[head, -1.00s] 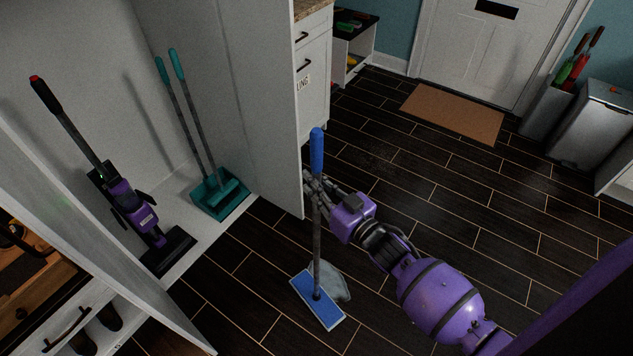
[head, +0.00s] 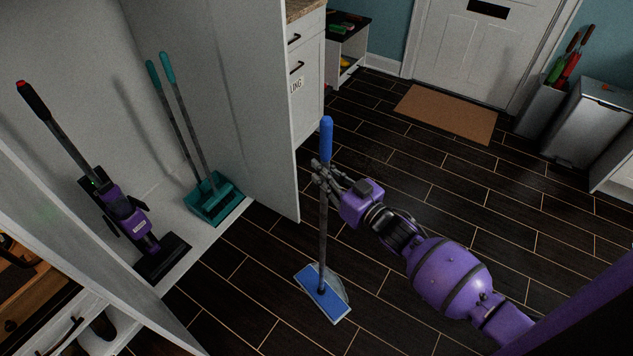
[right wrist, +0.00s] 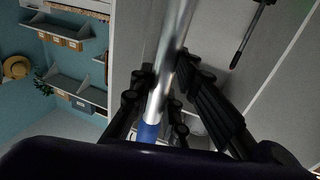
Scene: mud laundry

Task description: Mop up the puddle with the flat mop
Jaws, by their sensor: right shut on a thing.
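The flat mop stands upright on the dark floor, with a blue grip (head: 326,138), a grey pole and a flat blue head (head: 322,297). My right gripper (head: 322,178) is shut on the pole just below the blue grip. The pole also shows between the fingers in the right wrist view (right wrist: 168,70). The puddle (head: 340,283) is a pale grey patch on the floor. The mop head lies over much of it, and only a part at the head's upper right edge shows. My left gripper is not in view.
An open white cabinet (head: 265,110) on the left holds a purple vacuum (head: 128,215) and a teal dustpan set (head: 214,198). A brown doormat (head: 446,113) lies by the white door (head: 470,50). A grey bin (head: 588,120) stands at right. The floor right of the mop is clear.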

